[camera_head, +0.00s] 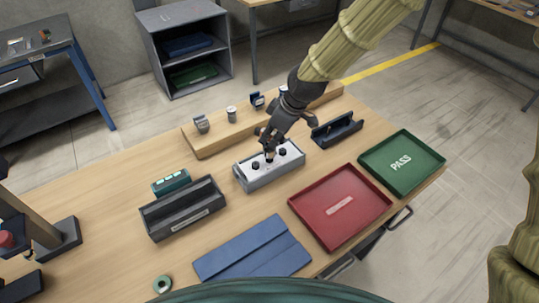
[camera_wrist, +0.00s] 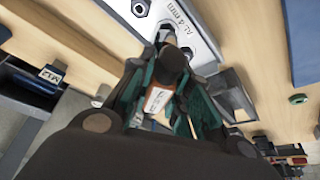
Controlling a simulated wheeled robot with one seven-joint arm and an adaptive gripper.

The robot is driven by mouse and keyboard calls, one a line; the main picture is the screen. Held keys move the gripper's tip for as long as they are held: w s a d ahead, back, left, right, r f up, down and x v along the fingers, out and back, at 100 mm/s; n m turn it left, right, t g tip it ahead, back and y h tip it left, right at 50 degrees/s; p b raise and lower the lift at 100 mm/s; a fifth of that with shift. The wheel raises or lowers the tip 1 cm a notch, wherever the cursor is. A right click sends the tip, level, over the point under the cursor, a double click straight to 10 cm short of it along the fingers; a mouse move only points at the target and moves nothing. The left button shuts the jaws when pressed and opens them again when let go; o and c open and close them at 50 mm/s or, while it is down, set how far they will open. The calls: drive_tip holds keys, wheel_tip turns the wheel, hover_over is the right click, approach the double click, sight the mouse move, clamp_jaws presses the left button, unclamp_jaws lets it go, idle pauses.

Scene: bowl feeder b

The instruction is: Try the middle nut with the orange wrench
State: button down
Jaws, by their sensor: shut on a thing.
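A grey block (camera_head: 262,181) with a pale top plate stands mid-table in the head view. A dark nut shows at its left (camera_head: 256,165) and another at its right (camera_head: 283,152). My gripper (camera_head: 268,151) is over the middle of the block and hides the middle nut. My gripper (camera_wrist: 165,85) is shut there on a dark tool with an orange-edged white label (camera_wrist: 157,99), seemingly the orange wrench. The tool points down at the plate; whether it sits on the nut is hidden.
A wooden rack (camera_head: 212,143) with several small items stands behind the block. A dark open holder (camera_head: 340,131) is to the right. A red tray (camera_head: 303,208), a green PASS tray (camera_head: 425,186), a blue mat (camera_head: 250,252) and a black bin (camera_head: 185,220) lie around it.

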drive_tip(key=shift+r+p, duration=0.6)
drive_tip(key=shift+r, duration=0.35)
